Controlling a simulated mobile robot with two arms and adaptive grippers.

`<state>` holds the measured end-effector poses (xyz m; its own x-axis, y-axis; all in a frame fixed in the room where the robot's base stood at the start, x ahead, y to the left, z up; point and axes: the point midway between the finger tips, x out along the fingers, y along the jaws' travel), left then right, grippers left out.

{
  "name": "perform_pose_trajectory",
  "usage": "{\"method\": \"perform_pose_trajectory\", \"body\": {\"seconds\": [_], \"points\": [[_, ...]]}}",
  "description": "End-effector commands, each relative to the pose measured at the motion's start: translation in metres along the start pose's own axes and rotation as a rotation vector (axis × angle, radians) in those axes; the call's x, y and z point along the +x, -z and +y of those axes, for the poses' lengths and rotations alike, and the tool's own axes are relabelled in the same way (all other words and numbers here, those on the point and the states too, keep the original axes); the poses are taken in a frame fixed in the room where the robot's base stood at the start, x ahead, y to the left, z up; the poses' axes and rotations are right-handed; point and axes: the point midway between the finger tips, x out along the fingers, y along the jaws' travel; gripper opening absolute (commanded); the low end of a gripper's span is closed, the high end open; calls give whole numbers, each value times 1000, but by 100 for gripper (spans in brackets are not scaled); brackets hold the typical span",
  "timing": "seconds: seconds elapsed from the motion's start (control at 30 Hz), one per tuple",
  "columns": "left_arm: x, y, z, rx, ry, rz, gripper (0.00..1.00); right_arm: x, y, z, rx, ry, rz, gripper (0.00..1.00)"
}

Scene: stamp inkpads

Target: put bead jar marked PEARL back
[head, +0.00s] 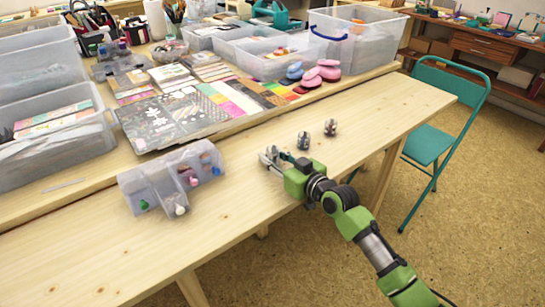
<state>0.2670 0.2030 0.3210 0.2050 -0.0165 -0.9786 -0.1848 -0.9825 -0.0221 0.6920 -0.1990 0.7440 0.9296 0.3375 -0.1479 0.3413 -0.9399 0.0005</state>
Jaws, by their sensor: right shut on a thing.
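My right gripper (271,157) reaches in from the lower right, low over the front strip of the wooden table. It is shut on a small jar, which is mostly hidden by the fingers. Two small grey jars with dark bands stand on the table beyond the gripper: the nearer jar (303,141) and the farther jar (330,127). No PEARL marking can be read on any of them. A translucent stepped holder (150,177) with several small coloured pieces stands left of the gripper, apart from it. My left gripper is not in view.
A raised wooden shelf (80,193) behind carries stamp sheets (172,117), clear bins (50,155) and pink and blue inkpads (322,70). A teal chair (432,145) stands at the right.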

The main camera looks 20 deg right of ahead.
Motion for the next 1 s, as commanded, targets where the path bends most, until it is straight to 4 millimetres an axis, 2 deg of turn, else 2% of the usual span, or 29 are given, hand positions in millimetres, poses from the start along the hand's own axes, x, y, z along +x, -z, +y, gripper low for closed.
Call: {"method": "perform_pose_trajectory", "body": {"seconds": [0.07, 0.1, 0.17, 0.6, 0.7, 0.77, 1.0], "points": [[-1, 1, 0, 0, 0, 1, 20, 0, -2, 0, 0, 0, 0, 4], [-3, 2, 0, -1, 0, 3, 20, 0, -2, 0, 0, 0, 0, 31], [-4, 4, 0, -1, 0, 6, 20, 0, -2, 0, 0, 0, -1, 42], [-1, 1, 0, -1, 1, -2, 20, 0, -3, 0, 1, 0, 0, 42], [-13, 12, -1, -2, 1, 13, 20, 0, -4, 0, 3, 1, 0, 42], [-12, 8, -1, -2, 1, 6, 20, -11, -3, 0, -1, 0, -4, 42], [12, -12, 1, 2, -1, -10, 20, -66, -1, -2, -1, 0, -5, 42]]}}
